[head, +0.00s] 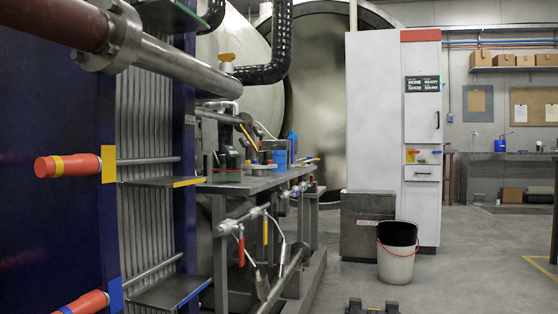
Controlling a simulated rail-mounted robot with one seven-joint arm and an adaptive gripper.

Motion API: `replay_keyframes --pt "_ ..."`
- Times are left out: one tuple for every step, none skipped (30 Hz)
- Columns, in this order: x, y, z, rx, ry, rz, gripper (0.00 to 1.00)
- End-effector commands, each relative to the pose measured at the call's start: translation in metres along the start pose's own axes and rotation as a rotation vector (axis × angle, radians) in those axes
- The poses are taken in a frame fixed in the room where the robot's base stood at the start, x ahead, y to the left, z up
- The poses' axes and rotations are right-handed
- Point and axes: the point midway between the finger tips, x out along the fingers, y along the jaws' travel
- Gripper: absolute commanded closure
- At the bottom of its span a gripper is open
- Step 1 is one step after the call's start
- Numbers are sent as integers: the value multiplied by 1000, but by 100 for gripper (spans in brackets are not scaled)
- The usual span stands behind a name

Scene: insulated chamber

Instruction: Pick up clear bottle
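I cannot make out a clear bottle for certain in the head view. A metal workbench (262,181) stands left of centre with a cluster of small items on it. Among them are a blue bottle (293,144) and a blue container (279,160). Other items there are small and overlap, so a clear bottle among them cannot be told apart. My gripper is not recognisable in this view.
Pipes and red-capped bars (68,166) jut out at left. A white cabinet (382,130), a grey box (366,226) and a bucket (397,262) stand right of centre. A low dark object (372,308), unclear, sits at the bottom edge. Floor at right is mostly clear.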

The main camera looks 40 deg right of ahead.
Motion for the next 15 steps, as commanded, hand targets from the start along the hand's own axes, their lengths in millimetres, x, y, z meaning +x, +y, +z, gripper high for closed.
replay_keyframes --pt "1 0 0 0 0 0 94" --pt "1 0 0 0 0 0 92" --pt "1 0 0 0 0 0 90" --pt "1 0 0 0 0 0 88" --pt "1 0 0 0 0 0 86" --pt "1 0 0 0 0 0 84" --pt "0 0 0 0 0 0 82" --pt "0 0 0 0 0 0 80" --pt "0 0 0 0 0 0 78" --pt "0 0 0 0 0 0 76" --pt "0 0 0 0 0 0 75" --pt "0 0 0 0 0 0 72" --pt "0 0 0 0 0 0 70" --pt "0 0 0 0 0 0 69" --pt "0 0 0 0 0 0 66"
